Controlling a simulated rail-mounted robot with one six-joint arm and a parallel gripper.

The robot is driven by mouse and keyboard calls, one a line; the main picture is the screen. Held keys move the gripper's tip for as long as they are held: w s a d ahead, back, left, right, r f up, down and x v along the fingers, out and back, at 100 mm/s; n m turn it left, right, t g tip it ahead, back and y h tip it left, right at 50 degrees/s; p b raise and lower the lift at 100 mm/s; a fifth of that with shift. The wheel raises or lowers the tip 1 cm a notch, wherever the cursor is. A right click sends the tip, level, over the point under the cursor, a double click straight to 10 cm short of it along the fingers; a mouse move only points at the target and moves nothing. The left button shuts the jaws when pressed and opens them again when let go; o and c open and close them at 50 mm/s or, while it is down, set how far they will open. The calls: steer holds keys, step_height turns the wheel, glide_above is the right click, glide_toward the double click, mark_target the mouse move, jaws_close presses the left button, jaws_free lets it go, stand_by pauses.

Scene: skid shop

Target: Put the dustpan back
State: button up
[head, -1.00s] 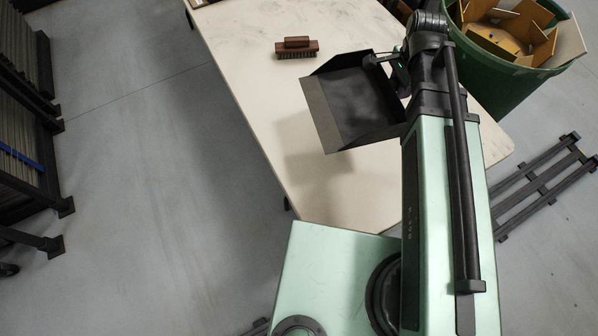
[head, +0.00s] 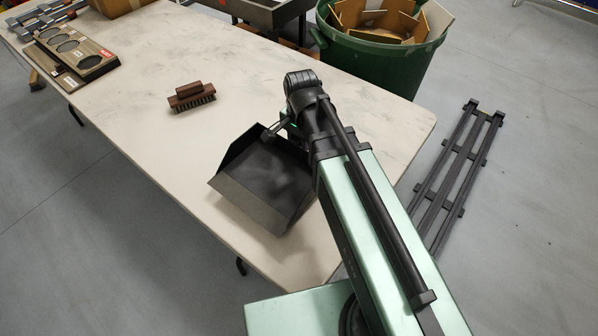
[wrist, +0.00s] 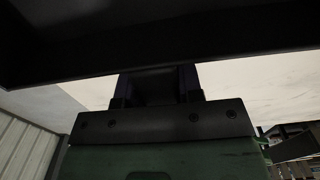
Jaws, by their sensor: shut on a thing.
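The black dustpan (head: 266,180) is in the head view, above the near end of the pale table, with its open lip facing down and to the left. My gripper (head: 284,128) is at the dustpan's back edge and is shut on it, though my arm partly hides the grip. In the wrist view, a dark part of the dustpan (wrist: 160,45) spans the top of the picture, and my gripper (wrist: 158,85) reaches up to it. The exact contact is too dark to make out.
A brown brush (head: 191,96) lies on the table (head: 140,60). Panels with round cutouts (head: 72,48) lie at its far left. A black tray (head: 265,12) stands at the back edge. A green bin (head: 372,65) of scraps stands behind the table. A dark rack (head: 455,175) is on the floor at right.

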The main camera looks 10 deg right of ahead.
step_height(320, 180, down, 6)
steer(key=b, duration=0.4)
steer(key=shift+r, duration=0.3)
steer(key=shift+f, duration=0.15)
steer(key=o, duration=1.1)
steer(key=shift+c, duration=0.2)
